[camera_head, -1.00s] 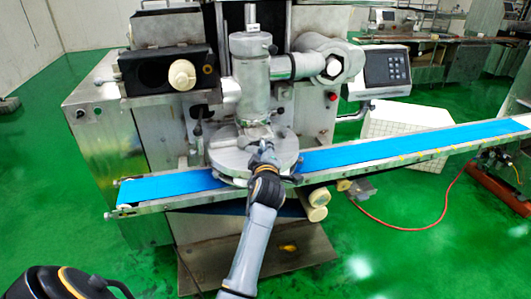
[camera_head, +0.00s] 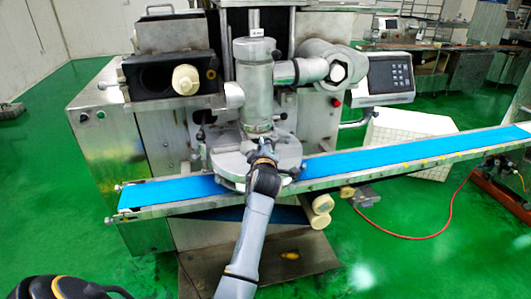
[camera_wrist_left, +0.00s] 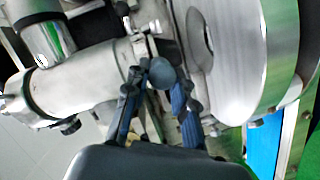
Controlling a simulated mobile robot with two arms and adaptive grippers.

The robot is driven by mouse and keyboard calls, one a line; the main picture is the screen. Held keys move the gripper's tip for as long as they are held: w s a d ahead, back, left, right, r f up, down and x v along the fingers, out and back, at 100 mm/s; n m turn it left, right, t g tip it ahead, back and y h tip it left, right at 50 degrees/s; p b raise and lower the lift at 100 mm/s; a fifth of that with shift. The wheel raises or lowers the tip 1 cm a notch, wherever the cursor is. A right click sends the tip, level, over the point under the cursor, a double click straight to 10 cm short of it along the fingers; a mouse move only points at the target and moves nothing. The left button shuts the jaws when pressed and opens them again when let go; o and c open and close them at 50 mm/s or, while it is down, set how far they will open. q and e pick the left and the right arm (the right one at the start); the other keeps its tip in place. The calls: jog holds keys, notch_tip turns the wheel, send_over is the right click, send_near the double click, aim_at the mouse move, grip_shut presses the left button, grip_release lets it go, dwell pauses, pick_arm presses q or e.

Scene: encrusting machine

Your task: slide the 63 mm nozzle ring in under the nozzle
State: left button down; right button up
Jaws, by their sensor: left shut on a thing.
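The nozzle (camera_head: 254,97) is the upright metal cylinder on the machine's front, above the round metal table (camera_head: 228,168). My left gripper (camera_head: 264,148) is in front of the nozzle's lower end, over the round table. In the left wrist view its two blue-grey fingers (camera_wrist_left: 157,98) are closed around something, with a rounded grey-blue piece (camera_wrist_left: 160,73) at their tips. This is probably part of the nozzle ring; the rest of the ring is hidden or too small to tell. The nozzle cylinder (camera_wrist_left: 92,75) lies left of the fingers there. My right gripper is out of view.
A blue conveyor belt (camera_head: 400,152) runs across the machine's front, passing by the round table on both sides. A side pipe and clamp (camera_head: 325,68) stand right of the nozzle, with a control panel (camera_head: 388,75) beyond. A red hose (camera_head: 400,232) lies on the floor.

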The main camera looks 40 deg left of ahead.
pick_arm(q)
jog(key=shift+w+a+b, duration=0.5)
jog(key=shift+w+a, duration=0.45)
jog(key=shift+a, duration=0.15)
jog(key=shift+r, duration=0.1)
jog(key=c, duration=0.8)
grip_release()
jog(key=shift+s+d, duration=0.1)
jog(key=shift+p+v, duration=0.55)
jog(key=shift+v, duration=0.2)
jog(key=shift+p+v, duration=1.1)
jog(key=shift+v, duration=1.65)
jog(key=shift+s, duration=0.15)
